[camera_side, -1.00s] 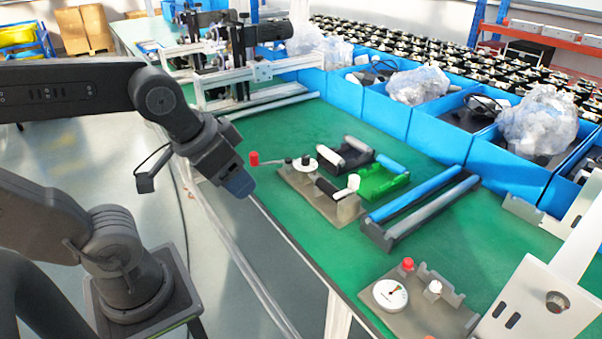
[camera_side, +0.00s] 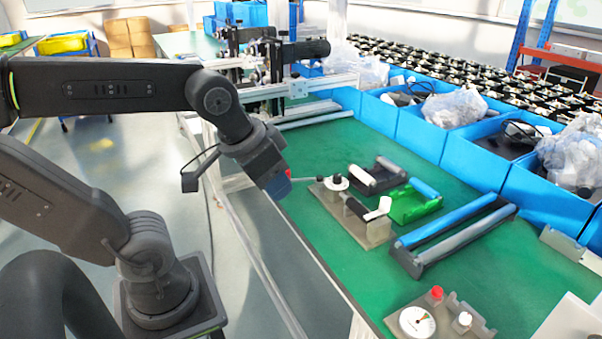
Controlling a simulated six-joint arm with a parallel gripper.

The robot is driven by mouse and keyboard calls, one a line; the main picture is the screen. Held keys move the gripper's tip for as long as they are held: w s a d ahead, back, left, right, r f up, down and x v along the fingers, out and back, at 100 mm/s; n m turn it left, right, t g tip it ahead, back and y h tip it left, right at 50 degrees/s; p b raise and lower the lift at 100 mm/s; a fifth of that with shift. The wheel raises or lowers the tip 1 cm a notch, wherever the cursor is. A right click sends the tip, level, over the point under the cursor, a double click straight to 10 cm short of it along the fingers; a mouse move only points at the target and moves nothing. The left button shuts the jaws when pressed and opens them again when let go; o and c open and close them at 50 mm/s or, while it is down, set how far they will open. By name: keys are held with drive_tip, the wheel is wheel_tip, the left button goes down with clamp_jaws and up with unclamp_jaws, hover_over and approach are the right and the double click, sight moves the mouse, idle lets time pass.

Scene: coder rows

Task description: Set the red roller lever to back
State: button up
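The red roller lever's knob (camera_side: 288,173) shows only as a small red patch at the edge of my gripper (camera_side: 279,188). Its thin arm runs right to a white disc (camera_side: 335,182) on a beige fixture plate (camera_side: 363,231), so the lever points left in the picture. A black roller with a white end knob (camera_side: 385,204) sits on the same plate. My gripper's blue end overlaps the red knob in the picture. I cannot tell whether they touch, or whether the fingers are open or shut.
A green roller tray (camera_side: 415,204), a black one (camera_side: 375,177) and a long blue-and-grey roller frame (camera_side: 452,236) lie right of the fixture. A gauge fixture (camera_side: 417,322) stands at the front. Blue bins (camera_side: 475,162) line the back. Green table is bare between them.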

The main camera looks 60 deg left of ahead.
drive_tip(key=w+a+r+n, duration=0.1)
drive_tip(key=w+a, duration=0.1)
drive_tip(key=w, duration=0.1)
drive_tip(key=w+a+r+n+g, duration=0.1)
drive_tip(key=w, duration=0.2)
drive_tip(key=w+a+r+n, duration=0.1)
drive_tip(key=w+a, duration=0.1)
drive_tip(key=w, duration=0.1)
drive_tip(key=shift+a+r+g, duration=0.15)
drive_tip(key=shift+a+g, duration=0.15)
drive_tip(key=shift+g, duration=0.1)
clamp_jaws()
drive_tip(key=w+a+n+g, duration=0.2)
drive_tip(key=w+a+n, duration=0.2)
drive_tip(key=w+a, duration=0.45)
drive_tip(key=w+a+f+n, duration=0.1)
drive_tip(key=a+f+n, duration=0.1)
drive_tip(key=a+f, duration=0.2)
drive_tip(key=w+a+f+n+g+h, duration=0.1)
drive_tip(key=a+f, duration=0.3)
drive_tip(key=a, duration=0.7)
drive_tip(key=w+a+f+n+g+h, duration=0.1)
drive_tip(key=w+a+f+n, duration=0.1)
drive_tip(key=a+f, duration=0.3)
drive_tip(key=a+n, duration=0.1)
drive_tip(key=a, duration=0.1)
drive_tip(key=shift+w+a, duration=0.25)
drive_tip(key=shift+a, duration=0.1)
